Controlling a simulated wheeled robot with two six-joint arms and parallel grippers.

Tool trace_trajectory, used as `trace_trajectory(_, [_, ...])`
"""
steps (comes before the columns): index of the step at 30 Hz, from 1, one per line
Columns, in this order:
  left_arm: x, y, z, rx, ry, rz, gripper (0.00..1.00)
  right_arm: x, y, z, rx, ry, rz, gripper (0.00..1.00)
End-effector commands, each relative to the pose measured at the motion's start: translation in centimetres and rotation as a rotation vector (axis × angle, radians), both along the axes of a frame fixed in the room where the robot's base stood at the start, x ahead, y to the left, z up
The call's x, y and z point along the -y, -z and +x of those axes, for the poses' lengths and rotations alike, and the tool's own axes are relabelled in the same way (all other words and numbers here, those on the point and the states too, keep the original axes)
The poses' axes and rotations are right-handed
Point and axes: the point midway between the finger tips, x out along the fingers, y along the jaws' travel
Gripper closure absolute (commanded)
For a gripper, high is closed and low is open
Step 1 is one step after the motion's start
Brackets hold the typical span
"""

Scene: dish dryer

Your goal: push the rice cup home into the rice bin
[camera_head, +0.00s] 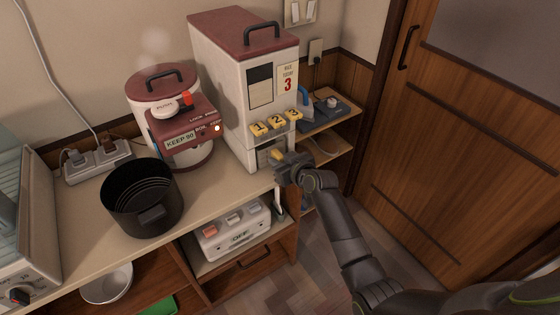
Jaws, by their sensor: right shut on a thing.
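The rice bin (225,75) is a tall cream box with a dark red lid and black handle. Its front has a dark window, a count label reading 3 and yellow buttons 1, 2 and 3. My right gripper (282,160) is at the low opening in the bin's front, shut on the rice cup. The gripper mostly hides the cup, so how far it sits in the opening cannot be told. My left gripper is not in view.
A red and cream cooker (165,150) and a black pot (142,215) stand left of the bin. A small side shelf (335,117) is right of the bin. The floor before the door (470,130) is clear.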

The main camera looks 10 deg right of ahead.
Motion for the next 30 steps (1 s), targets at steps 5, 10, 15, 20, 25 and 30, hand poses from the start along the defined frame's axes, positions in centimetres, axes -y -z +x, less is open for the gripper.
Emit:
trace_trajectory(5, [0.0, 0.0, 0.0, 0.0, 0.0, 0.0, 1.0, 0.0, -0.1, 0.0, 0.001, 0.0, 0.0, 0.65])
trace_trajectory(10, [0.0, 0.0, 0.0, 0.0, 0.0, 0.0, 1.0, 0.0, 0.0, 0.0, 0.001, 0.0, 0.0, 0.55])
trace_trajectory(15, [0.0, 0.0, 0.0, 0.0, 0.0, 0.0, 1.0, 0.0, 0.0, 0.0, 0.0, 0.0, 0.0, 0.55])
trace_trajectory(20, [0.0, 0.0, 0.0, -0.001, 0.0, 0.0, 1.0, 0.3, -0.2, -0.6, 0.001, 0.0, 0.001, 0.55])
trace_trajectory(25, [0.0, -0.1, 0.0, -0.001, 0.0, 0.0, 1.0, 0.9, -1.0, -2.4, 0.001, 0.001, 0.0, 0.55])
trace_trajectory(30, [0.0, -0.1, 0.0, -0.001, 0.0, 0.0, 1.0, 1.8, -2.0, -4.7, 0.002, 0.001, 0.0, 0.55])
